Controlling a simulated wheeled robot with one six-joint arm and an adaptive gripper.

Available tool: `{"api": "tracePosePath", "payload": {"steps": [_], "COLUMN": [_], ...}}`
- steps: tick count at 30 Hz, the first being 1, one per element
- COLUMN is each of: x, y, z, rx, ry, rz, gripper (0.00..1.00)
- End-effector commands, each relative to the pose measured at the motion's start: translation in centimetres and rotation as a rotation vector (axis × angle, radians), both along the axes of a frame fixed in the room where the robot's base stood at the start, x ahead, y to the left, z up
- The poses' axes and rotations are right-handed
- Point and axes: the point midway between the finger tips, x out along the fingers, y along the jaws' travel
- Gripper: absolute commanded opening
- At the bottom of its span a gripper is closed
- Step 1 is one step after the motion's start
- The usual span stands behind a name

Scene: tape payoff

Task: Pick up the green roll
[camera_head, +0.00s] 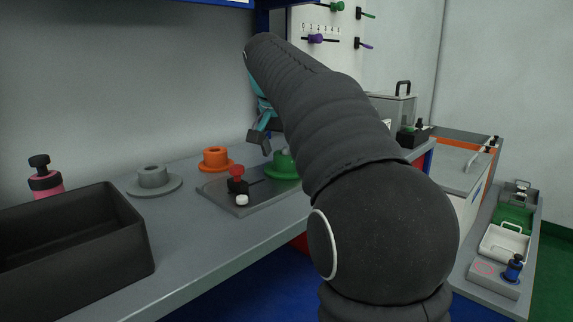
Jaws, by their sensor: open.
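The green roll (282,166) sits on the far right part of a grey plate (222,192) on the bench. My dark arm hides its right side. My gripper (262,141) hangs just above and to the left of the green roll, apart from it in the picture. Its blue-green body and one dark fingertip show; the rest is behind my arm. It is open, and I see nothing held in it.
A red knob (237,171) and a white button (242,200) stand on the plate. An orange roll (215,159) and a grey roll (153,180) lie to the left. A black bin (125,222) and a pink bottle (45,180) stand at far left. The bench front is clear.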

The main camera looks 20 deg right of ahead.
Motion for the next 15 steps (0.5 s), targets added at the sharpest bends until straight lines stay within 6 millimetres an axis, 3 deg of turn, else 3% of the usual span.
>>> {"api": "tracePosePath", "payload": {"steps": [10, 11, 15], "x": [0.23, 0.23, 0.23], "y": [-0.30, -0.30, -0.30], "z": [-0.94, -0.94, -0.93], "rx": [0.001, 0.001, 0.001], "ry": [-0.001, -0.001, -0.001], "rz": [-0.001, -0.001, 0.000], "gripper": [0.91, 0.88, 0.53]}}
